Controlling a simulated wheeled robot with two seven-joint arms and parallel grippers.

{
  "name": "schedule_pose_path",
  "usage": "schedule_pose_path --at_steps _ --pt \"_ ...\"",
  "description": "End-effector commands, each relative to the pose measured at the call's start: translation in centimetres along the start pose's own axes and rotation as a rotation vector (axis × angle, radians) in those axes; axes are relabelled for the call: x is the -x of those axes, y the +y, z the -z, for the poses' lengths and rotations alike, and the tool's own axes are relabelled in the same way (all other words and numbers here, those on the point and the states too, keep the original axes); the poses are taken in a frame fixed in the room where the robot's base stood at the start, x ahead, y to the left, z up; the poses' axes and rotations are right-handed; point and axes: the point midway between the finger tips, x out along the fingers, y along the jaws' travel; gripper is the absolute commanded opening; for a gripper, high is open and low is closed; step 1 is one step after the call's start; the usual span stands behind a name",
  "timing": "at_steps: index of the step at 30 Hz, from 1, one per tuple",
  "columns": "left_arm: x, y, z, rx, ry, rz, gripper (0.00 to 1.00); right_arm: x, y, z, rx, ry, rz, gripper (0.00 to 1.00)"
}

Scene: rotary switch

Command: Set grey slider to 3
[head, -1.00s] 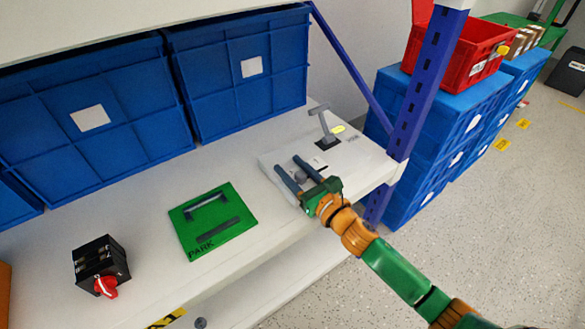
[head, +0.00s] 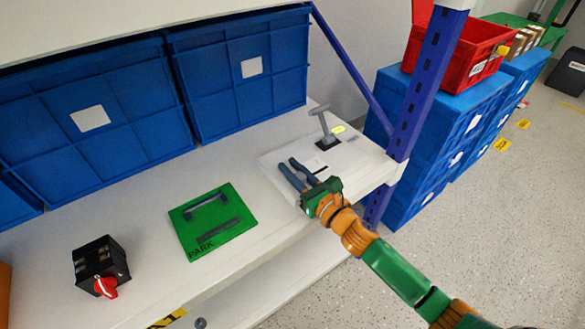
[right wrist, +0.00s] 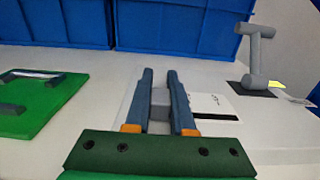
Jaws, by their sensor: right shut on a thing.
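The grey slider knob (right wrist: 159,112) shows as a small block between the two fingers of my right gripper (right wrist: 159,75) in the right wrist view. The fingers are closed on its sides. In the head view my right gripper (head: 287,164) reaches over a white plate (head: 341,160) at the right end of the shelf, and its fingers mostly hide the knob. The plate shows a dark slot line and small printed marks, too small to read; the slider's setting cannot be told. My left gripper is out of view.
A grey lever (head: 321,125) on a black base stands behind the plate. A green PARK panel with a handle (head: 213,222) and a black box with a red knob (head: 101,267) lie to the left. Blue bins (head: 239,75) line the back. A blue post (head: 424,85) stands at right.

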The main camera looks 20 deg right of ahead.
Motion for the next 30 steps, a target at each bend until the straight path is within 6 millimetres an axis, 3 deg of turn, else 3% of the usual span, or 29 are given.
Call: schedule_pose_path --at_steps 20,30 --pt "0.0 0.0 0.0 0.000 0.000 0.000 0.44 0.0 -0.2 0.0 0.001 0.000 0.000 0.00" --pt "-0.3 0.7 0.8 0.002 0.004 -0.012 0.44 0.0 -6.5 0.2 0.004 0.000 0.002 0.00"
